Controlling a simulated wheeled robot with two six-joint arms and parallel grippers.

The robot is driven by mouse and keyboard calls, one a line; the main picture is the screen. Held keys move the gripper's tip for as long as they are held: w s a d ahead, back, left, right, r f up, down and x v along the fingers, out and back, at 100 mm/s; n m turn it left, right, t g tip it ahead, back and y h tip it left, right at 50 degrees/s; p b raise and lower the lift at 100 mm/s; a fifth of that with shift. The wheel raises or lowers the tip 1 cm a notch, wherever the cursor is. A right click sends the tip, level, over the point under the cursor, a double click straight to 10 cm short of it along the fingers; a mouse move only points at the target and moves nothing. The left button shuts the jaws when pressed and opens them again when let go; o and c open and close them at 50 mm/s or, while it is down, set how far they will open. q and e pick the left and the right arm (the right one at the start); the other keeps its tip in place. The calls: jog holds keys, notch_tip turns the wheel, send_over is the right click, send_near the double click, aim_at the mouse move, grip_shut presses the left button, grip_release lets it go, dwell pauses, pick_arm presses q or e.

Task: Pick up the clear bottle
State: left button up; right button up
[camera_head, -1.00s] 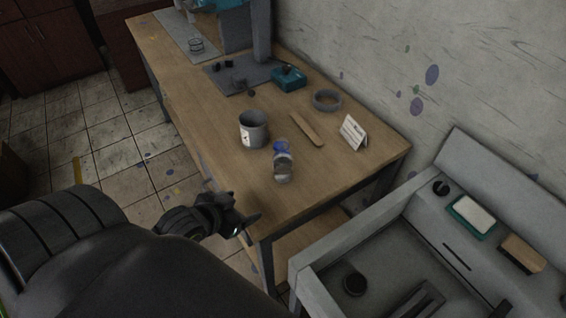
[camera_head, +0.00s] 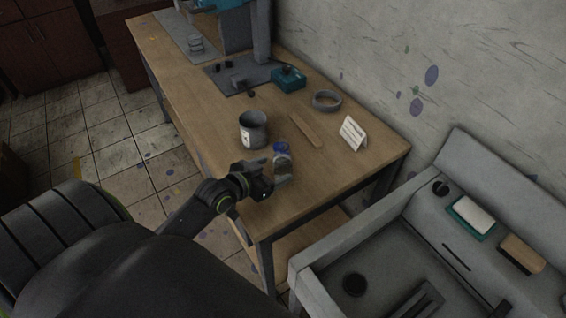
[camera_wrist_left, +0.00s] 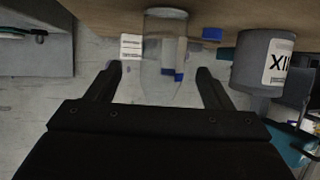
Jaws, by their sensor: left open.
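In the left wrist view the view is upside down, and the clear bottle (camera_wrist_left: 165,50) shows between the two spread fingers of the left gripper (camera_wrist_left: 160,80). The fingers are open, with room on both sides of the bottle; whether they touch it cannot be seen. My right gripper is not in view.
A grey mug (camera_head: 253,130) stands just behind and left of the bottle; it also shows in the left wrist view (camera_wrist_left: 255,70). A grey sink (camera_head: 400,240) is at right.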

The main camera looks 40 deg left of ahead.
aim_at(287, 161)
pick_arm(q)
jog(key=shift+p+x, duration=0.65)
jog(key=shift+x, duration=3)
jog(key=shift+w+a+r, duration=0.1)
jog(key=shift+a+r, duration=0.05)
jog(key=shift+a, duration=0.05)
jog(key=shift+c, duration=0.3)
jog(key=c, duration=1)
jog(key=shift+c, duration=0.3)
jog(key=shift+r, duration=0.15)
